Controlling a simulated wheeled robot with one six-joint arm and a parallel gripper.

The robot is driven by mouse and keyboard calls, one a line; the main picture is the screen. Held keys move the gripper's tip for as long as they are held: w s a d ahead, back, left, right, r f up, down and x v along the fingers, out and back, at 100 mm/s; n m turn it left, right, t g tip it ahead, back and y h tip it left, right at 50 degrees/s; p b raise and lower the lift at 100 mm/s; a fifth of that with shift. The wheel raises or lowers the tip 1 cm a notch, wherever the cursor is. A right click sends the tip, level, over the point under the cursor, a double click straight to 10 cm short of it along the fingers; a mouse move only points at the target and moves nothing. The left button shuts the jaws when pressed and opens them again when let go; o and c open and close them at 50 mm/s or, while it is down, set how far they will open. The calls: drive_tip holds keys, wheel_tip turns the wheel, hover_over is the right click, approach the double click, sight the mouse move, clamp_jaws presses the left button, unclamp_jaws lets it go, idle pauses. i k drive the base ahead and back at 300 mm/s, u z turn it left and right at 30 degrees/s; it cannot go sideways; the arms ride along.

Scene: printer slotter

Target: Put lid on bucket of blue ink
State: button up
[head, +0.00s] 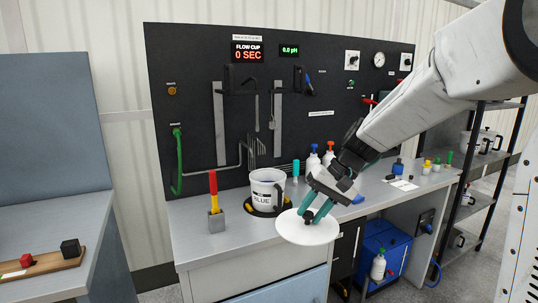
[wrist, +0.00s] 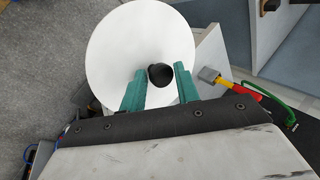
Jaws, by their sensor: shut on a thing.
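The bucket of blue ink (head: 267,187) is a white bucket with a "BLUE" label, upright on a black round base on the grey bench. Its top looks open. The lid (head: 306,229) is a white round disc. My gripper (head: 316,208) is shut on the lid's knob and holds the lid in front of and to the right of the bucket, near the bench's front edge. In the wrist view the lid (wrist: 125,45) shows with its dark knob (wrist: 161,75) between the teal fingers. The bucket cannot be made out in the wrist view.

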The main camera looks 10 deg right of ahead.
sight(267, 184)
drive_tip(key=i, duration=1.4)
